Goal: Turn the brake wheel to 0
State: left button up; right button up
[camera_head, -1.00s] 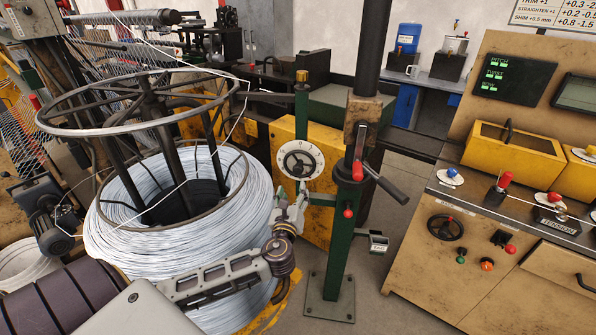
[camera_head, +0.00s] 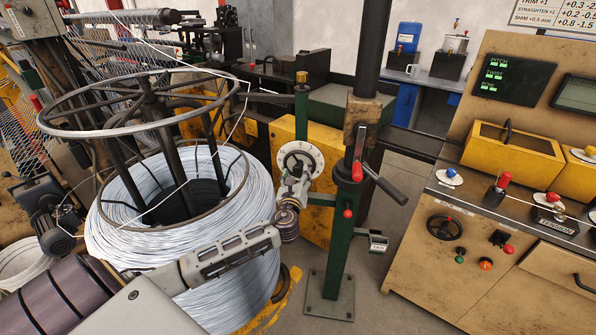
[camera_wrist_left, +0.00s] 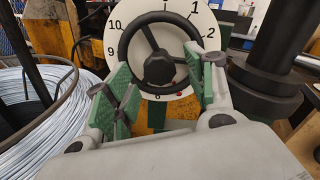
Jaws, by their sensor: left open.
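The brake wheel (camera_head: 298,161) is a small black spoked handwheel in front of a round white dial (camera_head: 315,153). In the left wrist view the wheel (camera_wrist_left: 126,47) shows close up with its dark hub (camera_wrist_left: 160,69). Dial numbers 9, 10, 1 and 2 are readable there, with a red dot low on the dial. My left gripper (camera_head: 297,183) is at the lower front of the wheel. In the left wrist view its green-padded fingers (camera_wrist_left: 162,88) are open, one on each side of the hub. I cannot tell whether they touch the rim. My right gripper is not in view.
A large white wire coil (camera_head: 185,245) stands left of the wheel, under my left arm. A green post (camera_head: 345,240) with a black lever stands just right of it. A control console (camera_head: 480,235) fills the right side.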

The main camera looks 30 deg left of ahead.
aim_at(298, 172)
pick_arm(q)
jog(key=shift+x, duration=1.15)
jog(key=shift+w+a, duration=0.15)
jog(key=shift+w, duration=0.15)
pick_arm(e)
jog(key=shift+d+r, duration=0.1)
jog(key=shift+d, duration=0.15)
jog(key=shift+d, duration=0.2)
pick_arm(q)
jog(key=c, duration=1.1)
jog(key=shift+o, duration=0.2)
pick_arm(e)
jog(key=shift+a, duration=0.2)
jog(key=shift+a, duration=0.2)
